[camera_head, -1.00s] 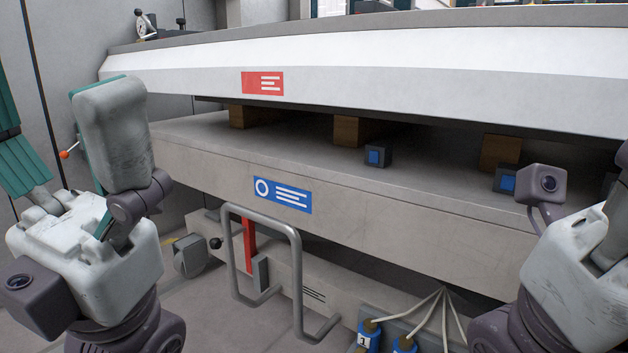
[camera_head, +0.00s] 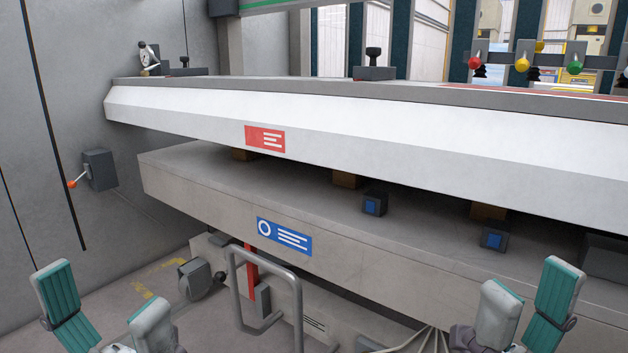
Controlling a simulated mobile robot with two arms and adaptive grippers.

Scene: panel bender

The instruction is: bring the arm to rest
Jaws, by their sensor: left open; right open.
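My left gripper (camera_head: 102,288) is low at the left of the head view. Its two fingers stand apart with nothing between them, one with a teal pad towards me and one pale. My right gripper (camera_head: 531,280) is low at the right, also with its fingers apart and empty. Neither gripper appears to hold anything.
A grey tubular handle (camera_head: 266,290) stands out in front at the middle. A wall box with an orange-knobbed lever (camera_head: 98,170) is at the left.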

